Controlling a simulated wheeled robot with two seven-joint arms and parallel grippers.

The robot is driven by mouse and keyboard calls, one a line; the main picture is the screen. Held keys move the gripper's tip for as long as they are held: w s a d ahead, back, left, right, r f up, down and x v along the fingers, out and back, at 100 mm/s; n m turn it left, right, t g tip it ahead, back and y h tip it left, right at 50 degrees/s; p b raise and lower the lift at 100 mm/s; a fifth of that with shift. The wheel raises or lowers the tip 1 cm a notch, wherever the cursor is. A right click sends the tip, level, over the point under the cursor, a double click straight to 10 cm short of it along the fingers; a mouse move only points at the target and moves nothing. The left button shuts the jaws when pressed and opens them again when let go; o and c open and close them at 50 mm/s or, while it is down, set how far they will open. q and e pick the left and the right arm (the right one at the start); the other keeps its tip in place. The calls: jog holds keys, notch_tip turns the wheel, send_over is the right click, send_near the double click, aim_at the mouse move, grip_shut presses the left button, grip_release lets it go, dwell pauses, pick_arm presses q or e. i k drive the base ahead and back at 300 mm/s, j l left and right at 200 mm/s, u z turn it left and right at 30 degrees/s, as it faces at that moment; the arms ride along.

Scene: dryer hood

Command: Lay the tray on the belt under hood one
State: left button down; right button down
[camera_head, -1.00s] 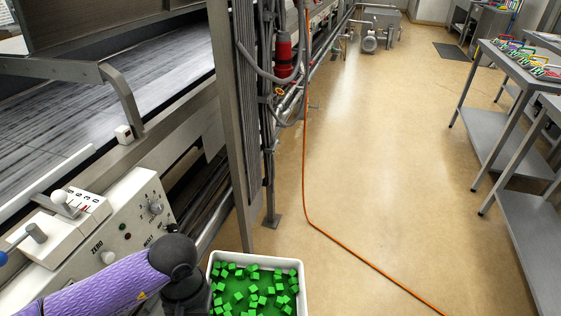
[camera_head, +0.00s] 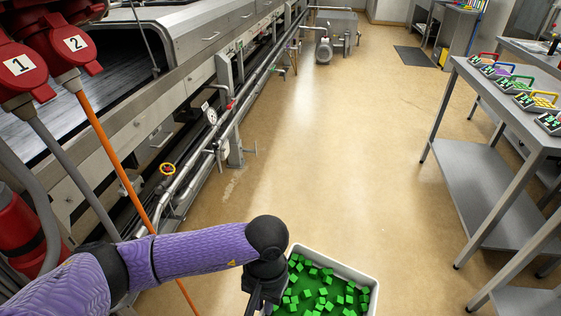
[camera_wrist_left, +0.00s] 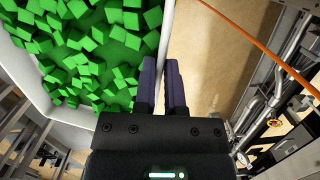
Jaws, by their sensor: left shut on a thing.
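The white tray (camera_head: 340,265) holds many small green cubes and shows at the bottom of the head view, above the floor. My left gripper (camera_wrist_left: 163,78) is shut on the tray's rim, with the rim (camera_wrist_left: 167,35) between its fingers in the wrist view. In the head view, my left arm reaches in from the left to the tray's left side, and the fingertips are hard to see. A dark belt (camera_head: 62,125) runs under a steel hood (camera_head: 180,30) at upper left; no number shows on the hood. My right gripper is out of view.
Steel tables (camera_head: 500,95) with small colourful carriers stand at right. The middle floor is open.

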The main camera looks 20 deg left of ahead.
aim_at(68, 108)
jog(key=i+j+u, duration=0.2)
jog(key=i+u, duration=0.55)
jog(key=i, duration=0.25)
jog(key=i+l+u, duration=0.1)
jog(key=i+u, duration=0.3)
jog(key=i+l+u, duration=0.35)
jog(key=i, duration=0.2)
jog(key=i+l+u, duration=0.4)
jog(key=i+j, duration=0.1)
